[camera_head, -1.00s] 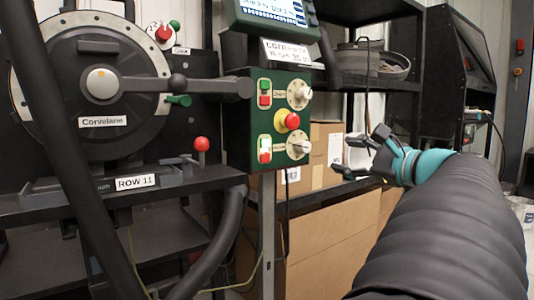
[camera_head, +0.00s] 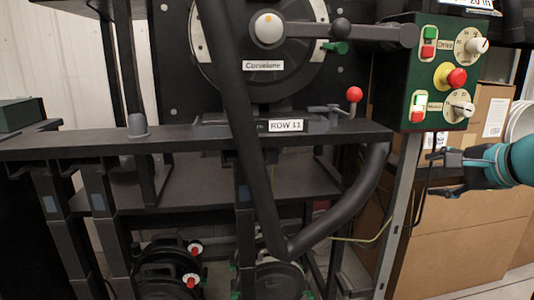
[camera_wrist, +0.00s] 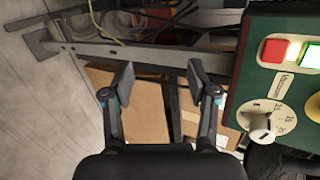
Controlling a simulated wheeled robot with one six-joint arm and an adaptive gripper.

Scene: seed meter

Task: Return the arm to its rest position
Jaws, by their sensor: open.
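My gripper (camera_head: 448,172) is at the right of the head view, below the green control box and in front of cardboard boxes. My teal-and-black arm comes in from the right edge. In the wrist view, the two fingers of my gripper (camera_wrist: 158,82) stand apart with nothing between them. The green control box (camera_head: 398,75) carries red and green buttons, a yellow-and-red stop button (camera_head: 455,78) and white knobs. One white knob (camera_wrist: 258,122) and a lit button also show at the right in the wrist view, beside the fingers.
The seed meter (camera_head: 290,55) labelled Corvelane stands on the dark bench (camera_head: 100,143), with a red ball-topped lever (camera_head: 354,94). A black hose (camera_head: 340,215) hangs in front. Cardboard boxes (camera_head: 480,225) stand behind my gripper. A metal post (camera_head: 398,215) runs below the control box.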

